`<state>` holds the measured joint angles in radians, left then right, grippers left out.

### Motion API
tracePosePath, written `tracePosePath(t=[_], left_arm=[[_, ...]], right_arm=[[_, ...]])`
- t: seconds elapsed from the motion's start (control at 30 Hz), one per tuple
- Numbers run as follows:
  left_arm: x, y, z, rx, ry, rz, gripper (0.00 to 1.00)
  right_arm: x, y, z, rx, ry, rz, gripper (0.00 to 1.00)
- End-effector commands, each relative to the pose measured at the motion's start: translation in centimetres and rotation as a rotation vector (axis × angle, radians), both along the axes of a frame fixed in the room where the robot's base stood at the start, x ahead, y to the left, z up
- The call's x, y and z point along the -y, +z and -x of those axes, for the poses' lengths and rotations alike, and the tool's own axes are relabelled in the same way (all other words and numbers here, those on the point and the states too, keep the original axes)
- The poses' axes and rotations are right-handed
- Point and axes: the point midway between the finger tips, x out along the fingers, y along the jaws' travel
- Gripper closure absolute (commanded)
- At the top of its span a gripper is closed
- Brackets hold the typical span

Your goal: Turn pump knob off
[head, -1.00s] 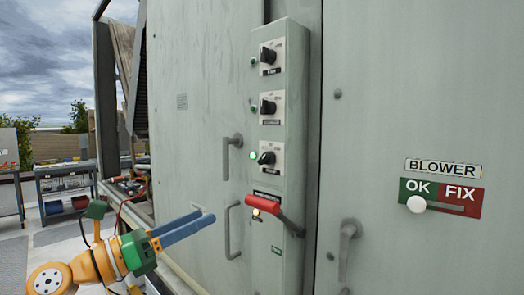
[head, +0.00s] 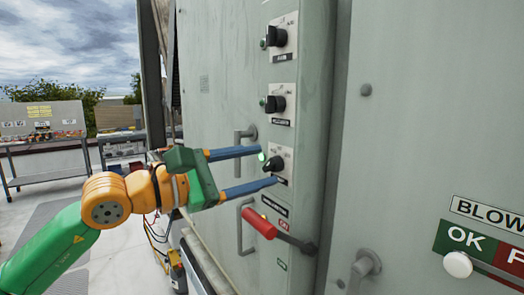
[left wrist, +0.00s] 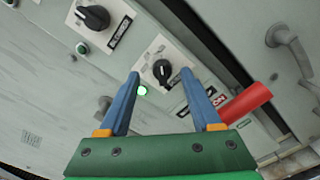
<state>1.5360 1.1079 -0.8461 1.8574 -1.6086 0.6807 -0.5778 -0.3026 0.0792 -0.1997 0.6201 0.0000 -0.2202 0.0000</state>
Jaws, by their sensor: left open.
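The lowest of three black knobs (head: 274,163) sits on a white plate on the narrow control panel; I take it as the pump knob, though its label is too small to read surely. A green light (head: 262,157) glows at its left. My left gripper (head: 266,167) is open, its blue fingers pointing at this knob, one tip above it and one below in the head view. In the left wrist view the knob (left wrist: 162,71) shows between the fingertips (left wrist: 161,75). Whether the fingers touch it I cannot tell. My right gripper is not in view.
Two more knobs, the middle (head: 274,104) and top (head: 275,37), are above. A red-handled lever (head: 259,222) is just below the gripper. Door handles (head: 245,230) flank the panel. A blower OK/FIX slider (head: 458,264) is at the lower right.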

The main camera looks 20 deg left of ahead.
Motion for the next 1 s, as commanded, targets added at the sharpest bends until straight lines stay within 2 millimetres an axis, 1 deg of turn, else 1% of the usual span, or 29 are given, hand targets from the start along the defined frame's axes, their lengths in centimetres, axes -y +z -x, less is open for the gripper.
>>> tracePosePath(t=[0.03,0.13,0.3,0.33,0.37,0.4,0.47,0.5,0.53,0.57,0.83,1.0], left_arm=[[0.3,0.3,-0.4,-0.002,-0.002,-0.001,0.35],[0.7,0.0,-0.7,-0.001,-0.002,0.0,0.35],[0.6,-0.1,-0.7,-0.001,-0.001,0.001,0.35],[0.6,-0.1,-0.7,-0.001,-0.001,0.001,0.4],[0.6,-0.1,-0.7,-0.001,-0.001,0.001,0.48],[0.6,-0.1,-0.7,-0.001,-0.001,0.001,0.59],[0.6,-0.1,-0.7,-0.001,-0.001,0.001,0.76],[0.6,-0.1,-0.7,-0.001,-0.001,0.002,0.86],[0.6,-0.1,-0.7,-0.001,-0.001,0.002,0.94],[0.6,-0.1,-0.7,-0.001,-0.001,0.002,1.0],[0.6,-0.2,-0.7,-0.012,-0.002,0.015,1.0],[0.6,-0.3,-0.7,-0.053,-0.003,0.07,1.0]], right_arm=[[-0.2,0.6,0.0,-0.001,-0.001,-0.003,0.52],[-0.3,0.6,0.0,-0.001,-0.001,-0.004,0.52],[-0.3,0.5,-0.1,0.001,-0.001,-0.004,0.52],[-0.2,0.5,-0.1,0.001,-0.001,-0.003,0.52],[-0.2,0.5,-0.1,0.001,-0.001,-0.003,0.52],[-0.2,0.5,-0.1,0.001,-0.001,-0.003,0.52],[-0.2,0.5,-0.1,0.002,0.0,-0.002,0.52],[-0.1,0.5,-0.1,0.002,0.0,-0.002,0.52],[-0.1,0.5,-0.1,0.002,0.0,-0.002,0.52],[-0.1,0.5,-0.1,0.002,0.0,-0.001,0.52],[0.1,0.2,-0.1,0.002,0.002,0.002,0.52],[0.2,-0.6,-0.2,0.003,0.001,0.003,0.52]])
